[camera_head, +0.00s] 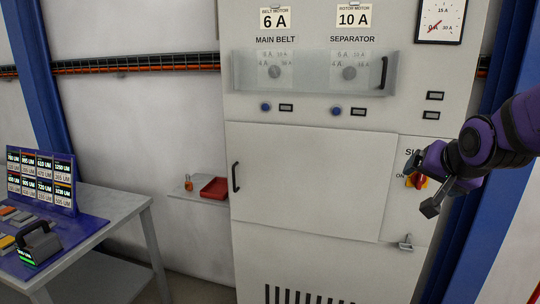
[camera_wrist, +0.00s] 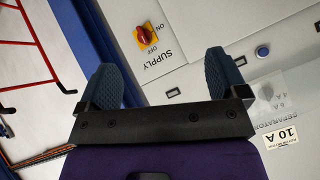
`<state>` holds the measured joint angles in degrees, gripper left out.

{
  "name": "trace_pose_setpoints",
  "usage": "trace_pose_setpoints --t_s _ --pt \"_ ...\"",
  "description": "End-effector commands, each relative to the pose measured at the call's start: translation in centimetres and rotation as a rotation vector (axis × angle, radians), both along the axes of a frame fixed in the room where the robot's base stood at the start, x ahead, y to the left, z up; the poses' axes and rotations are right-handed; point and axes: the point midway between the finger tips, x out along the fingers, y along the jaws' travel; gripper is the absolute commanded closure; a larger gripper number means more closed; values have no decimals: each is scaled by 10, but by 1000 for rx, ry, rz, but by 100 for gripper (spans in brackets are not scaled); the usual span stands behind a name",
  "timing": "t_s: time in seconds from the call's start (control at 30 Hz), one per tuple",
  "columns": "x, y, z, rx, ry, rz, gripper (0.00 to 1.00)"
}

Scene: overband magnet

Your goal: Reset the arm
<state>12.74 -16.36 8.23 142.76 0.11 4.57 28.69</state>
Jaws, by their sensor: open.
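My purple and black arm comes in from the right in the head view, with my gripper (camera_head: 443,192) in front of the right side of the grey cabinet (camera_head: 310,185). In the wrist view my gripper (camera_wrist: 165,80) has its two dark padded fingers spread wide with nothing between them. The red and yellow SUPPLY switch (camera_wrist: 145,36) lies beyond the fingertips, apart from them. In the head view the switch (camera_head: 416,181) is partly hidden by my gripper.
The cabinet has a clear cover (camera_head: 310,72) over two dials, a door with a black handle (camera_head: 236,177) and a small latch (camera_head: 405,243). A red tray (camera_head: 215,188) sits on a wall shelf. A workbench (camera_head: 105,222) with a blue panel (camera_head: 41,180) stands at left.

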Motion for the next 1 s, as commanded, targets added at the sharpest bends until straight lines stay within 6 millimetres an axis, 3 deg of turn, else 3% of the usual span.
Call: trace_pose_setpoints --t_s 0.2,0.5,0.7,1.0 --pt "-74 18 23 -125 157 163 8" --pt "-171 29 36 -230 346 399 8" --pt "-198 30 36 -250 398 471 8" --pt "-200 30 36 -251 404 476 8"
